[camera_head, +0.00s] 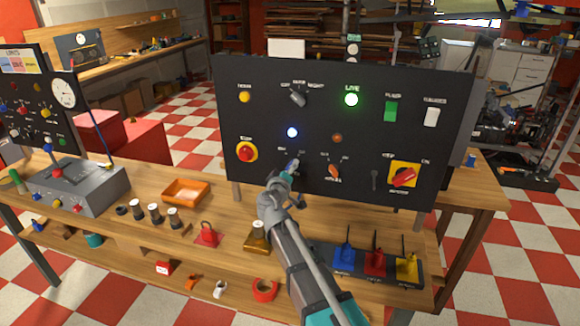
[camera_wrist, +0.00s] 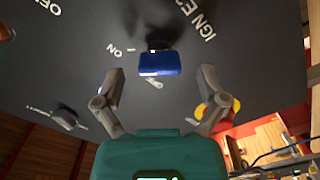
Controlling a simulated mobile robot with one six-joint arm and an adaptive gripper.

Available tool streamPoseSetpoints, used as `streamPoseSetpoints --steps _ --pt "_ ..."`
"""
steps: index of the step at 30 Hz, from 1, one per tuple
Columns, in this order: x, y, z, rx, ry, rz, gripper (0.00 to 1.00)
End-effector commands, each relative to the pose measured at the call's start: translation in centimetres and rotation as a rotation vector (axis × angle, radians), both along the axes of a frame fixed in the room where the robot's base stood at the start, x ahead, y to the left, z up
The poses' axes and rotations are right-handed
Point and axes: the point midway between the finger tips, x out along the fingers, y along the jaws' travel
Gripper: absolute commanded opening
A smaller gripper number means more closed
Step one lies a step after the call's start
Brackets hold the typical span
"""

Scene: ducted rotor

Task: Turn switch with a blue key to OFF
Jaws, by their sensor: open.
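The black panel (camera_head: 340,75) stands upright at the back of the bench. A switch with a blue key (camera_head: 293,164) sits low on the panel, left of centre, largely hidden behind my gripper. In the wrist view the blue key (camera_wrist: 160,64) sticks out towards me, with an ON label (camera_wrist: 118,48) to its left; a mark just below the key is partly hidden. My gripper (camera_head: 283,182) is open close in front of the panel. In the wrist view my gripper (camera_wrist: 162,73) has one finger on each side of the key, with gaps on both sides.
An orange selector (camera_head: 334,171) sits right of the key, and a red rotary switch on a yellow plate (camera_head: 404,176) further right. A red stop button (camera_head: 247,152) is to the left. Blue, red and yellow pieces (camera_head: 375,262) stand on the bench near the arm.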

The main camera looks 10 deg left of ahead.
Motion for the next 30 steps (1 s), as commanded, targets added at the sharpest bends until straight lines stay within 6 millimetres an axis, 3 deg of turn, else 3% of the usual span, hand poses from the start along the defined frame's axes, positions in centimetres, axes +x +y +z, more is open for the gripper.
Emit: streamPoseSetpoints --steps 6,18,30 --pt "1.9 0.0 0.0 0.0 0.0 0.0 0.91" --pt "2.2 -0.1 0.0 0.0 0.0 0.0 0.91" --pt "2.2 -0.1 0.0 0.0 0.0 0.0 0.19"
